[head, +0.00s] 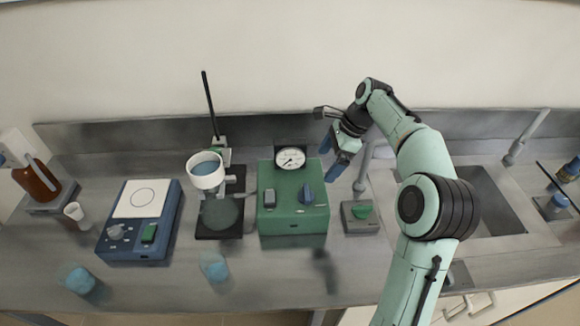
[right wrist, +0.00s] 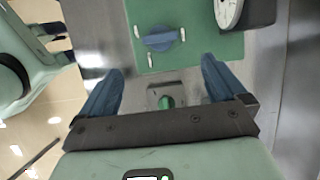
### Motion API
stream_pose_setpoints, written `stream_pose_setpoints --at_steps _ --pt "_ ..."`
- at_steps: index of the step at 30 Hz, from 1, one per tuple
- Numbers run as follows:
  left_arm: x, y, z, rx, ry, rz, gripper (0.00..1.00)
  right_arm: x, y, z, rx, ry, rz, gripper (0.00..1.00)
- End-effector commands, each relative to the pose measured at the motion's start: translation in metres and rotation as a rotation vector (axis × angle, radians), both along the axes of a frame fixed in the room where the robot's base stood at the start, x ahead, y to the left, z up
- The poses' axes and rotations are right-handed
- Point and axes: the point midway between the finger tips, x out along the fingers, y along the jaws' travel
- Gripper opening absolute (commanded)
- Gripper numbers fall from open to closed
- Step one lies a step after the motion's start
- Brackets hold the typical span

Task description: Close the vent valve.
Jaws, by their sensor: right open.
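A green box (head: 292,228) with a round dial gauge (head: 290,158) stands mid-bench. A blue lever-like knob (head: 305,193) sits on its right half; in the right wrist view the knob (right wrist: 160,41) lies roughly crosswise among white marks. A grey block (head: 358,226) with a green knob (head: 361,211) stands right of the box. No label shows which knob is the vent valve. My right gripper (head: 336,152) is open and empty, above and behind these knobs. In the right wrist view its blue fingers (right wrist: 163,75) are apart, with the green knob (right wrist: 167,101) visible between them.
Left of the green box are a stand (head: 209,105) with a white funnel (head: 206,176) and a blue hotplate (head: 136,238). Blue beakers (head: 214,267) stand in front. A sink (head: 490,205) lies right, and a wall closes the back. The bench before the green box is clear.

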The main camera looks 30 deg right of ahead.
Motion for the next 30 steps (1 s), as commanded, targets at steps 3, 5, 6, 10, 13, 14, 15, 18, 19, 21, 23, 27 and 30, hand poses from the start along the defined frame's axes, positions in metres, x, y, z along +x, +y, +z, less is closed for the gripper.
stream_pose_setpoints --at_steps 3,5,6,10,13,14,15,18,19,21,23,27,30 --pt "-0.003 0.0 -0.002 0.0 0.005 0.001 1.0 -0.003 -0.001 0.003 0.001 0.004 -0.013 0.98" --pt "-0.005 0.0 -0.003 0.0 0.007 0.0 1.0 -0.003 0.0 0.001 0.003 0.007 -0.015 0.98" --pt "-0.007 0.0 -0.004 -0.001 0.009 0.0 1.0 -0.003 0.001 -0.003 0.003 0.009 -0.015 0.98" --pt "-0.014 0.0 -0.01 -0.001 0.018 0.0 1.0 0.0 0.008 -0.022 0.005 0.011 -0.013 0.98" --pt "-0.02 0.0 -0.016 -0.001 0.024 0.0 1.0 0.003 0.015 -0.042 0.004 0.01 -0.012 0.98" --pt "-0.022 0.0 -0.017 0.0 0.027 0.0 1.0 0.004 0.017 -0.049 0.005 0.011 -0.011 0.98" --pt "-0.024 0.0 -0.019 0.0 0.028 0.0 1.0 0.006 0.02 -0.057 0.005 0.011 -0.011 0.98" --pt "-0.028 0.0 -0.023 0.0 0.033 0.001 1.0 0.01 0.027 -0.076 0.004 0.01 -0.012 0.98" --pt "-0.029 0.0 -0.024 0.0 0.033 0.0 1.0 0.011 0.029 -0.081 0.004 0.01 -0.012 0.98" --pt "-0.03 0.0 -0.026 0.0 0.036 0.001 1.0 0.014 0.034 -0.093 0.005 0.009 -0.011 0.98" --pt "-0.032 0.0 -0.028 0.0 0.037 0.0 1.0 0.016 0.037 -0.101 0.004 0.007 -0.012 0.98" --pt "-0.033 0.0 -0.029 0.0 0.038 0.0 1.0 0.019 0.042 -0.113 0.003 0.005 -0.012 0.98" --pt "-0.033 0.0 -0.029 0.0 0.038 0.0 1.0 0.021 0.043 -0.118 0.002 0.004 -0.012 0.98"
